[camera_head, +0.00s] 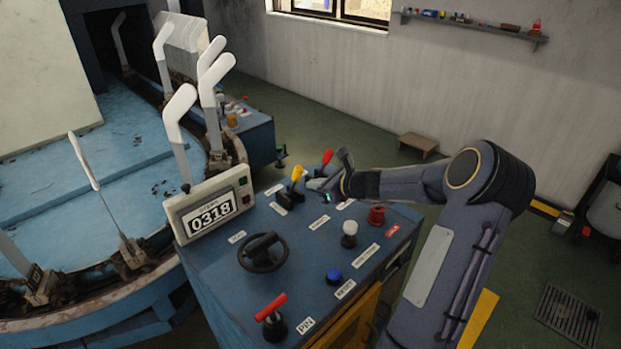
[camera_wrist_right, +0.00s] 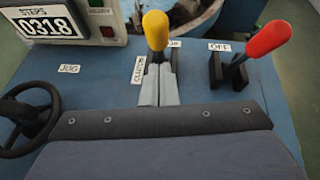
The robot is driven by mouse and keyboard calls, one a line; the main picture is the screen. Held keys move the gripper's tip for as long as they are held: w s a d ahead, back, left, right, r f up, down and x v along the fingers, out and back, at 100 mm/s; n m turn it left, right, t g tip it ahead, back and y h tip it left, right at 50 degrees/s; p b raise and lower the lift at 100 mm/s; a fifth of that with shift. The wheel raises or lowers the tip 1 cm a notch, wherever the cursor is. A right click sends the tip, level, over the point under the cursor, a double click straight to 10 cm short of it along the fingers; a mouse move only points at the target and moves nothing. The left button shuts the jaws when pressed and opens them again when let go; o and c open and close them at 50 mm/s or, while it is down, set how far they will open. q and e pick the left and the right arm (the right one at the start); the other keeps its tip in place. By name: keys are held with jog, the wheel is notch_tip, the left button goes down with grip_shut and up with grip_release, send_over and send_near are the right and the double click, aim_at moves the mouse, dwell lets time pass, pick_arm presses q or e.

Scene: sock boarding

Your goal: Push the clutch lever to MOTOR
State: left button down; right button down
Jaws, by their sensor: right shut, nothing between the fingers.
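The clutch lever has a yellow knob (camera_head: 297,173) and stands on the blue control panel (camera_head: 220,262). In the right wrist view its yellow knob (camera_wrist_right: 155,30) rises just beyond my fingertips, beside a CLUTCH label (camera_wrist_right: 138,70). A label behind the lever is partly hidden, so I cannot read it. My right gripper (camera_head: 316,184) is shut and empty, low over the panel to the right of the yellow knob. In the wrist view the closed fingers (camera_wrist_right: 158,80) cover the lever's lower part. I cannot tell whether they touch it. My left gripper is not in view.
A red-knobbed lever (camera_wrist_right: 268,38) stands right of the clutch, near an OFF label (camera_wrist_right: 220,46). The panel also holds a black handwheel (camera_head: 263,252), a counter box (camera_head: 212,207) reading 0318, white, red and blue buttons, and a red T-handle (camera_head: 271,307). White sock forms stand behind.

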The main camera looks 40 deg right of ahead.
jog(key=shift+w+a+r, duration=0.15)
jog(key=shift+w+r, duration=0.05)
jog(key=shift+w, duration=0.25)
jog(key=shift+w+a+r, duration=0.1)
jog(key=shift+w+r, duration=0.05)
jog(key=shift+w, duration=0.25)
jog(key=shift+g, duration=0.7)
jog(key=w+r+p, duration=0.1)
jog(key=w+p, duration=0.1)
jog(key=p, duration=0.1)
jog(key=w+r+p, duration=0.1)
jog(key=w+p, duration=0.1)
jog(key=p, duration=0.1)
jog(key=w+r+p, duration=0.1)
jog(key=w+p, duration=0.1)
jog(key=p, duration=0.2)
jog(key=shift+a, duration=0.35)
jog(key=w, duration=0.3)
jog(key=shift+r+p, duration=0.1)
jog(key=shift+p, duration=0.25)
